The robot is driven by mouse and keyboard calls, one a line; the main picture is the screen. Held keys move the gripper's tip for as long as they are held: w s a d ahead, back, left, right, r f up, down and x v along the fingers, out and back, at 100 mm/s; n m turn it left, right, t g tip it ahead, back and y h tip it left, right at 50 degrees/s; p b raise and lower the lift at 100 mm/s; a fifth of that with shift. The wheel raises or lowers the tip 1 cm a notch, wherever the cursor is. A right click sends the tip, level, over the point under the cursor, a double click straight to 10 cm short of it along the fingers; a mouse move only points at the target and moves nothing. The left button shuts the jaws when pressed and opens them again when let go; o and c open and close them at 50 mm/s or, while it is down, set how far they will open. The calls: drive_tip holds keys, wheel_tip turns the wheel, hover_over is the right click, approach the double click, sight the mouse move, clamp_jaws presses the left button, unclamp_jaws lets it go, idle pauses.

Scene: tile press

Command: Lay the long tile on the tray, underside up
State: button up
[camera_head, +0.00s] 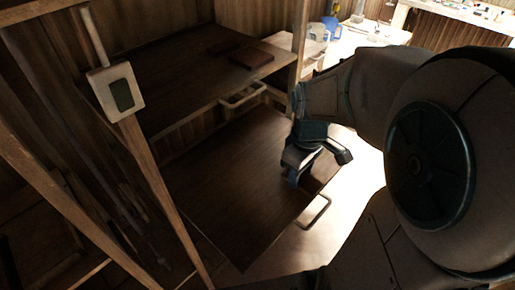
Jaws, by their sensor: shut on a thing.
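My gripper (299,170) is over the right part of the lower pulled-out tray (225,185), close to its front edge. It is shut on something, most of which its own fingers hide. A small reddish-brown patch (313,185) shows just beside the fingertips and may be part of the long tile. I cannot tell which face is up or whether it touches the tray. The rest of the lower tray is dark, bare wood.
An upper tray (180,85) holds a dark red-brown tile (252,58) and a second flat piece (226,46). Metal handles stick out from the upper tray (243,97) and lower tray (318,211). A wooden post with a grey box (115,92) stands left. A bright worktop (455,12) is behind.

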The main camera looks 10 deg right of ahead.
drive_tip(key=p, duration=0.1)
hover_over(272, 179)
wheel_tip(272, 179, down, 6)
drive_tip(key=shift+w+f, duration=0.1)
drive_tip(key=shift+f+p, duration=0.3)
drive_tip(key=shift+f, duration=1.7)
